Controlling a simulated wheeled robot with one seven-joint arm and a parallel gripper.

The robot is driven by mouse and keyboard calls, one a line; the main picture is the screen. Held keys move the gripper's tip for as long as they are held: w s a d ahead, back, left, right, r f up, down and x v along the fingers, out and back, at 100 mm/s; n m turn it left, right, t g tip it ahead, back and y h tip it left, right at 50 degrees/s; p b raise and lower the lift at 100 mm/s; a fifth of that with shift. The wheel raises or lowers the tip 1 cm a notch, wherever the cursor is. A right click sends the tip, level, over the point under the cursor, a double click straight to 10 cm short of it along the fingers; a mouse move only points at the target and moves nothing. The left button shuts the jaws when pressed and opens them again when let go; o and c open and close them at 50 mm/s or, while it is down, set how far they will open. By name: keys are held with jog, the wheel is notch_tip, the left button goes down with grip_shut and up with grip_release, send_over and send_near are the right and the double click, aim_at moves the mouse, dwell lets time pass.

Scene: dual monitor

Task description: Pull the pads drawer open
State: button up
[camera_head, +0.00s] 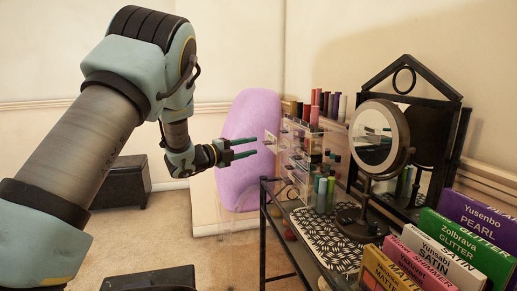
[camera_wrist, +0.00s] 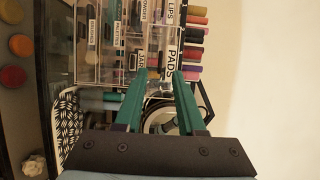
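The pads drawer (camera_wrist: 171,62) is a clear drawer front with a white "PADS" label, in the clear makeup organizer (camera_head: 302,150). In the wrist view the label appears sideways, just beyond my fingertips and nearer the right finger. My gripper (camera_head: 256,146) has two teal fingers, apart and empty, pointing right toward the organizer's near face. It also shows in the wrist view (camera_wrist: 159,73), with a clear gap between the fingers. I cannot tell whether a fingertip touches the drawer front. The drawer's handle is not clear to see.
Other labelled drawers, such as the lips drawer (camera_wrist: 170,12), sit beside it. Bottles (camera_head: 325,190) and a round mirror (camera_head: 379,138) stand on the black table (camera_head: 264,215). A purple chair (camera_head: 250,110) stands behind my gripper. Colored boxes (camera_head: 445,258) fill the table's near right.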

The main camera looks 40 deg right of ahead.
jog(key=a+b, duration=0.1)
jog(key=a, duration=0.5)
jog(key=shift+s, duration=0.1)
jog(key=w+a+r+n+t+y+p, duration=0.25)
jog(key=w+a+n+t+y, duration=0.25)
jog(key=w+a+n+t, duration=0.5)
jog(key=w+a+f+n+y+p, duration=0.2)
jog(key=a+n+y, duration=0.5)
jog(key=a, duration=0.8)
jog(key=s+a+f+n+g+y+p, duration=0.2)
jog(key=s+a+n+y, duration=0.15)
jog(key=a+n, duration=0.55)
jog(key=s+a+f+n+g+y+p, duration=0.1)
jog(key=s+a+n+g, duration=0.2)
jog(key=s+a, duration=0.3)
jog(key=s+a+f+n+g+y+p, duration=0.1)
jog(key=s+a+n+g, duration=0.2)
jog(key=s, duration=1.2)
jog(key=a+n, duration=0.2)
jog(key=a, duration=0.2)
jog(key=shift+n+g, duration=0.3)
jog(key=shift+g, duration=0.1)
